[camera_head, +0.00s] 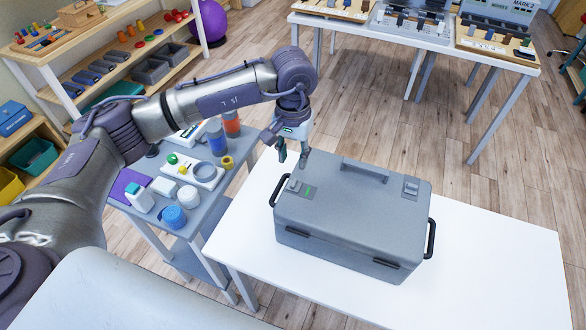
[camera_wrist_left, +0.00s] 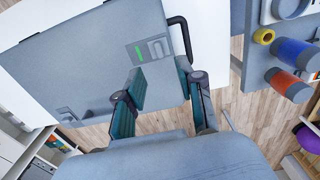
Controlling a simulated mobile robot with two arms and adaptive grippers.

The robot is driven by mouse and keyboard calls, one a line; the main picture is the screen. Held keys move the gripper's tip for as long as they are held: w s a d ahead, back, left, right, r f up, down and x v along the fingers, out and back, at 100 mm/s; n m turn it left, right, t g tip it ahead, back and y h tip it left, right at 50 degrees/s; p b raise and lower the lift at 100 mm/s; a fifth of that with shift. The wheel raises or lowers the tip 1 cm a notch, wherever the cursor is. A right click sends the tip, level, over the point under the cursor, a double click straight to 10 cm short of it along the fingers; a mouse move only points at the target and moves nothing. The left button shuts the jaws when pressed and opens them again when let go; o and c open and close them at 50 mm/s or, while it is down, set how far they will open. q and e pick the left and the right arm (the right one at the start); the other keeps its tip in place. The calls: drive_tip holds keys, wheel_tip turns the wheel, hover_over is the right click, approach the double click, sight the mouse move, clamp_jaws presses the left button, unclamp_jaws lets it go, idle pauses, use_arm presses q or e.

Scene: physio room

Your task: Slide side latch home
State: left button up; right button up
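A grey hard case (camera_head: 352,215) lies closed on a white table. My left gripper (camera_head: 292,157) is at the case's far left, close to the green-marked latch. In the left wrist view my left gripper (camera_wrist_left: 165,78) has its fingers apart, with nothing between them. Whether a finger touches the case I cannot tell. My right gripper is not in view.
The white table (camera_head: 490,265) is bare right of the case. A grey cart (camera_head: 203,208) with bottles and jars stands close on the left.

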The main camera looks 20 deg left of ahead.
use_arm(q)
drive_tip(key=shift+r, duration=1.65)
